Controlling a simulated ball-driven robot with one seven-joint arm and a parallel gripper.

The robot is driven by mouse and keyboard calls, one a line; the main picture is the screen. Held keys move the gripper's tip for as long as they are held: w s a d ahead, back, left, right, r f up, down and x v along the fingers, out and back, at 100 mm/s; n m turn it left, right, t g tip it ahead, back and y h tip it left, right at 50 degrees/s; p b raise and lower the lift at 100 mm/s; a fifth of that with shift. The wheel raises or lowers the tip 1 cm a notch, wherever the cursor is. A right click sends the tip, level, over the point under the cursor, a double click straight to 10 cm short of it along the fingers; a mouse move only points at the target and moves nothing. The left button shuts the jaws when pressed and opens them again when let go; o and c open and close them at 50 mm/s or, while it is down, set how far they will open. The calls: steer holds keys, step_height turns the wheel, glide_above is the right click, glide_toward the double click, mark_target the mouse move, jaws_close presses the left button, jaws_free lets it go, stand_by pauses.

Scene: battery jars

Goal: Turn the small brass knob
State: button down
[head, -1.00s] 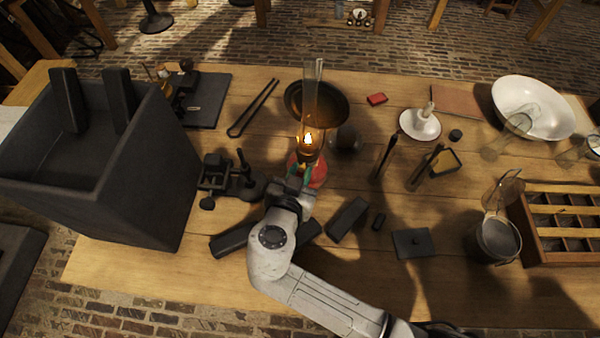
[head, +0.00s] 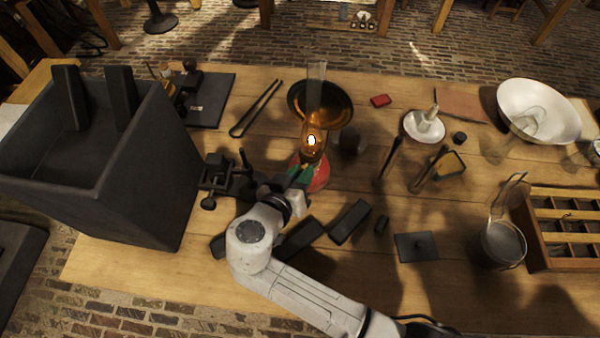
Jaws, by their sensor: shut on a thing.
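A lit oil lamp with a red base (head: 320,178) and a clear glass chimney (head: 317,85) stands upright near the middle of the table. Its flame (head: 312,140) glows at the bottom of the chimney. My gripper (head: 297,180) is at the near left side of the lamp, just below the burner. It is shut on the small brass knob there; the knob itself is too small and covered by the fingers to make out.
A dark bowl-shaped reflector (head: 340,103) is behind the chimney. A black clamp-like device (head: 218,180) and a large dark box (head: 150,170) are to the left. Dark blocks (head: 349,221) lie in front. A candle holder (head: 424,126) and a wooden compartment tray (head: 535,240) are to the right.

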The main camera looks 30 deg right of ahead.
steer(key=c, duration=1)
jaws_free()
steer(key=b+v, duration=0.2)
steer(key=v, duration=0.9)
steer(key=shift+w+d, duration=0.1)
